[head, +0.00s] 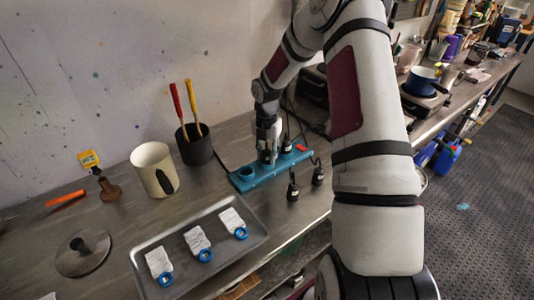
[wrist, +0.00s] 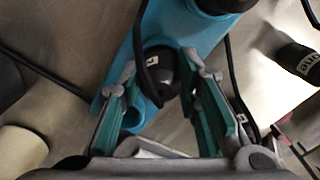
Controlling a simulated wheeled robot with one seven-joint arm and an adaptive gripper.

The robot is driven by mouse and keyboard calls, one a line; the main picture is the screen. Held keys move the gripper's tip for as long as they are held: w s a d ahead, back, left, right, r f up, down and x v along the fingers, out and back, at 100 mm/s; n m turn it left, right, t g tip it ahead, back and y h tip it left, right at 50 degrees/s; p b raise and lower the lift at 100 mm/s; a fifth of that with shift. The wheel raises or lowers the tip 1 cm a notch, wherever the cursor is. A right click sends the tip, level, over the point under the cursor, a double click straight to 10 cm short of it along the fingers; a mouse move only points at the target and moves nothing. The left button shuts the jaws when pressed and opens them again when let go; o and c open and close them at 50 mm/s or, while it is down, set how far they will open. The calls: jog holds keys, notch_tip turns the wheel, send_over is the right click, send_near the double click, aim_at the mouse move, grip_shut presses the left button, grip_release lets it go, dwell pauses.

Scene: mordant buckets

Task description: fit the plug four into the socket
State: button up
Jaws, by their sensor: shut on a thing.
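My gripper (head: 267,153) points down over the blue socket strip (head: 243,185) on the bench. In the wrist view, its teal-padded fingers (wrist: 160,66) are shut on a black plug (wrist: 157,62) with a cord and a small white label that I cannot read. The held plug is over the blue strip (wrist: 185,28); I cannot tell whether it is seated in a socket or just above one. An open round socket (head: 246,172) shows at the strip's left end. Another black plug (head: 287,146) stands at the strip, right of my gripper.
Two black plugs (head: 292,190) (head: 318,174) stand on the bench in front of the strip. A metal tray (head: 180,240) with white labelled cards lies front left. A dark cup (head: 195,151) with two handled tools and a cream mug (head: 153,165) stand left of the strip.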

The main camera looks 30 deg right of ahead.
jog(key=o, duration=1.2)
jog(key=shift+f, duration=0.15)
